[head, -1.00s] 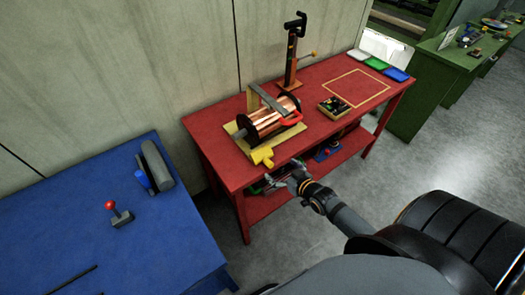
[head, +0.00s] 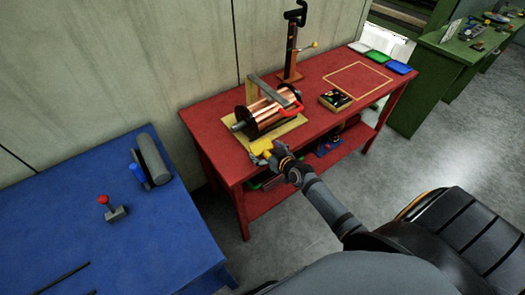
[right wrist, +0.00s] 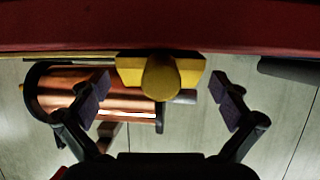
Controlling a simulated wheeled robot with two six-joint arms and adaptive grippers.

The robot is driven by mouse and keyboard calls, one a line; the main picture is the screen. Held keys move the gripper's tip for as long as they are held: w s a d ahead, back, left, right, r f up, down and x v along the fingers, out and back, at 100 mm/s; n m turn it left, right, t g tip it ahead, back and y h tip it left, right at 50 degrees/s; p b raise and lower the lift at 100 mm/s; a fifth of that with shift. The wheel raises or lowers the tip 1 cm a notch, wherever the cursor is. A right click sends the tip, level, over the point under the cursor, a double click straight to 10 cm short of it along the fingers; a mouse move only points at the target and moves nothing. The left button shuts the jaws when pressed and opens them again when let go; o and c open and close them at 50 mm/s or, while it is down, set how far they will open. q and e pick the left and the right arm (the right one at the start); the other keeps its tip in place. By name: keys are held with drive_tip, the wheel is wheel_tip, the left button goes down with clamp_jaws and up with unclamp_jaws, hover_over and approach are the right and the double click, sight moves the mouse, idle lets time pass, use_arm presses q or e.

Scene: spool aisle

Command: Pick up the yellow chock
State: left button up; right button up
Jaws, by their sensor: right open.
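The yellow chock (head: 262,147) sits at the front edge of the red table, by the near corner of the spool's wooden base. In the right wrist view the chock (right wrist: 160,78) shows a rounded knob in front of a wider block, in the middle between my fingers. My right gripper (head: 266,156) is at the chock from the front side of the table. In the right wrist view the open gripper (right wrist: 161,93) has a finger on each side of the chock, with gaps to both. My left gripper is not in view.
A copper spool (head: 265,112) with a red-handled bar lies on a wooden base (head: 291,125) just behind the chock. The red table (head: 213,140) has a lower shelf with items. A blue table (head: 70,215) stands at left. A dark box (head: 335,100) lies right of the spool.

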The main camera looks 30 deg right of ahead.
sight(266, 151)
drive_tip(key=shift+w+f, duration=0.1)
drive_tip(key=shift+w, duration=0.05)
drive_tip(key=shift+s, duration=0.2)
drive_tip(key=c, duration=1.1)
drive_tip(key=r, duration=0.2)
drive_tip(key=r+p, duration=0.1)
drive_tip(key=r, duration=0.1)
drive_tip(key=shift+s+d+r, duration=0.1)
drive_tip(key=shift+s+d, duration=0.05)
drive_tip(key=shift+d, duration=0.05)
drive_tip(key=s+d+r+p, duration=0.7)
drive_tip(key=s+r+p, duration=0.2)
drive_tip(key=s+p, duration=0.2)
drive_tip(key=shift+d+p, duration=0.4)
drive_tip(key=shift+p, duration=0.85)
